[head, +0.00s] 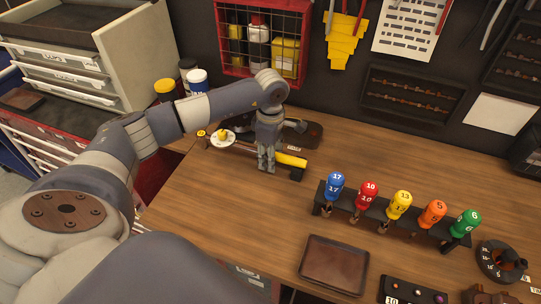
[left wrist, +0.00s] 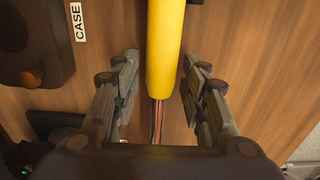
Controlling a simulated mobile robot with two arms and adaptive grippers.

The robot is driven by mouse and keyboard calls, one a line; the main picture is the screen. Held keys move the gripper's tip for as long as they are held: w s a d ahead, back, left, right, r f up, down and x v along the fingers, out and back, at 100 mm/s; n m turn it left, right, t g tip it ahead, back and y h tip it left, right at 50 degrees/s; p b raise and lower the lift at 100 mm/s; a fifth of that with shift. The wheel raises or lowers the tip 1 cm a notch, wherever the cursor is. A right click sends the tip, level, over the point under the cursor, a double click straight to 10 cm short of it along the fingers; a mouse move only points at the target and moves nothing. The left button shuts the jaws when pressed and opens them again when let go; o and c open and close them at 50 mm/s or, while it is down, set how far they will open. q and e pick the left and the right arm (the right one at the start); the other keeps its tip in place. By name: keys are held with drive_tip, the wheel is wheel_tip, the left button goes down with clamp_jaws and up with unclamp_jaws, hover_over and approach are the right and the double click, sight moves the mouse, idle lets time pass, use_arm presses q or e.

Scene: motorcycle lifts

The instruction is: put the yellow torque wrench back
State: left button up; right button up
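The torque wrench with a yellow handle (head: 291,160) lies on the wooden bench. Its shaft runs left to a round white dial (head: 222,139) with a yellow centre. My left gripper (head: 267,166) is lowered over the wrench beside the yellow handle. In the left wrist view the yellow handle (left wrist: 165,45) lies between the fingers (left wrist: 160,68), which stand open with a gap on each side. A dark case (head: 312,135) lies just behind the wrench; its "CASE" label (left wrist: 77,22) shows in the left wrist view. My right gripper is not in view.
A rack (head: 411,222) of several coloured, numbered handles stands at the right. A brown tray (head: 333,265) lies in front of it. Jars (head: 197,79) and a red wire cage (head: 263,40) are at the back. The bench front left of the tray is clear.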

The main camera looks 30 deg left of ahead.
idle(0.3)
use_arm(q)
wheel_tip(320, 180, up, 12)
idle(0.4)
idle(0.4)
